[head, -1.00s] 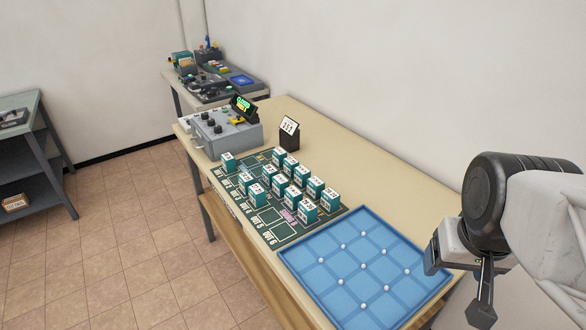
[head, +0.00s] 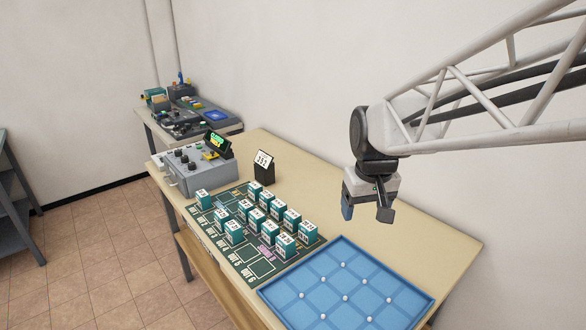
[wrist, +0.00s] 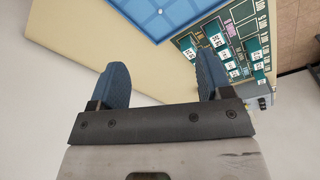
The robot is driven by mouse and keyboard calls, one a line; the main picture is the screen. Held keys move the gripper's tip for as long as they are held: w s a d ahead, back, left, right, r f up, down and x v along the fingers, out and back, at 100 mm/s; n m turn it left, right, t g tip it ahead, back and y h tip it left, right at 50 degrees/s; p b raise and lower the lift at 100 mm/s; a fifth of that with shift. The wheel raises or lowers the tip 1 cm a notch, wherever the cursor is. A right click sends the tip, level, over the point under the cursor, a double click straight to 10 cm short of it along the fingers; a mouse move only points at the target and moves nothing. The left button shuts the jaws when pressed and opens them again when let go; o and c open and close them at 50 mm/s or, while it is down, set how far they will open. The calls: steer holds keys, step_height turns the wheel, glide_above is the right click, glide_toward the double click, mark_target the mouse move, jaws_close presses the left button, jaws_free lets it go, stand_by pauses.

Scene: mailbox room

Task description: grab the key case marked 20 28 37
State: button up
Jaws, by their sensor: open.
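Several teal key cases with white number labels, such as one near the front (head: 284,246), stand on a dark green mat (head: 258,268) printed with outlines and OUT labels. The labels are too small to read, so I cannot tell which case is marked 20 28 37. My gripper (head: 365,211) hangs above the table's right part, well apart from the cases, open and empty. In the wrist view its two blue fingers (wrist: 160,80) are spread, with the mat and some cases (wrist: 217,41) beyond the right finger.
A blue tray (head: 345,318) with white knobs lies at the table's near end. A grey control box (head: 193,167) with a lit green display and a black stand with a white card (head: 264,160) are farther back. A second bench (head: 190,122) holds equipment. The wall is along the right.

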steer(key=w+a+f+n, duration=0.1)
steer(key=w+a+f, duration=0.2)
steer(key=w+a, duration=0.35)
steer(key=w+a+f+n, duration=0.25)
steer(key=w+a, duration=0.25)
steer(key=w, duration=0.3)
steer(key=n+g, duration=0.2)
glide_above(256, 213)
steer(key=f, duration=1.3)
steer(key=shift+s+d, duration=0.25)
steer(key=shift+d, duration=0.1)
steer(key=shift+w+a+f, duration=0.2)
steer(key=shift+a+f, duration=0.2)
steer(key=shift+a, duration=0.05)
steer(key=shift+f, duration=1.3)
steer(key=shift+d+f, duration=0.15)
steer(key=shift+f, duration=1.2)
steer(key=shift+d+f, duration=0.1)
steer(key=shift+f, duration=1.2)
